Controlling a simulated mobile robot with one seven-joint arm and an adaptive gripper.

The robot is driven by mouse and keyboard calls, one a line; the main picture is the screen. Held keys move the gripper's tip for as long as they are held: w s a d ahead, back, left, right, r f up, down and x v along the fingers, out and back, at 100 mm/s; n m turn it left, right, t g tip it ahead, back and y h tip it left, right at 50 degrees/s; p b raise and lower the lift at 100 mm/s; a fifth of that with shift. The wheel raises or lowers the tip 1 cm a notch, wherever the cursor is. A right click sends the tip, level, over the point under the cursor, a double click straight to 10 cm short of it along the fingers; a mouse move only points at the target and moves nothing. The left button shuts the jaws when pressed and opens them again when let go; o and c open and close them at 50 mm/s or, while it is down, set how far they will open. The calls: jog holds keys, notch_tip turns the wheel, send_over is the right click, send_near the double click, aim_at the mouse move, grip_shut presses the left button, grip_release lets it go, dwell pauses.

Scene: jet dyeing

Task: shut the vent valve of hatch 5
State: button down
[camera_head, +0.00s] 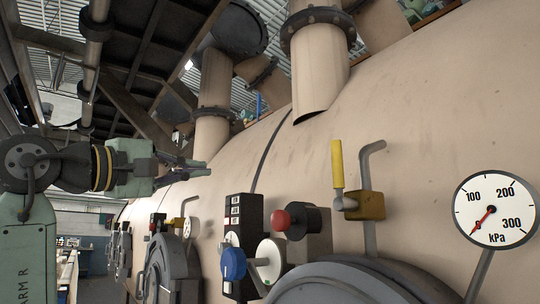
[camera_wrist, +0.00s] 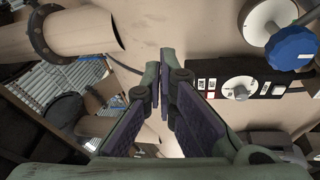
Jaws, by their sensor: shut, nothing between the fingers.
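A vent valve with a yellow lever (camera_head: 338,164) and a brass body (camera_head: 365,206) stands above the nearest round hatch (camera_head: 350,284) in the head view. Its lever points upward, roughly in line with the grey pipe (camera_head: 368,175), which bends over at the top. No hatch number is readable, so I cannot tell which hatch this is. My gripper (camera_head: 202,169) is at the left, shut and empty, well apart from this valve. The wrist view shows the shut fingers (camera_wrist: 164,72) in front of the tan vessel wall; the yellow lever is not in that view.
Beside the near hatch are a red knob (camera_head: 281,220), a blue knob (camera_head: 233,263) and a black label panel (camera_head: 236,212). A pressure gauge (camera_head: 495,210) is at right. Farther left is another hatch (camera_head: 172,268) with its own valve. Flanged pipes (camera_head: 320,65) rise above.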

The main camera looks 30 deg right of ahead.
aim_at(337, 164)
jog(key=s+d+m+g+y, duration=0.1)
jog(key=s+d+g, duration=0.4)
jog(key=s, duration=0.3)
jog(key=shift+s+d+r+m+g, duration=0.2)
jog(key=shift+r+m+g, duration=0.1)
jog(key=shift+r, duration=0.15)
jog(key=shift+w, duration=0.1)
jog(key=s+d+p, duration=0.3)
jog(key=d+p, duration=0.1)
jog(key=d, duration=0.7)
jog(key=shift+s, duration=0.3)
jog(key=shift+s, duration=0.2)
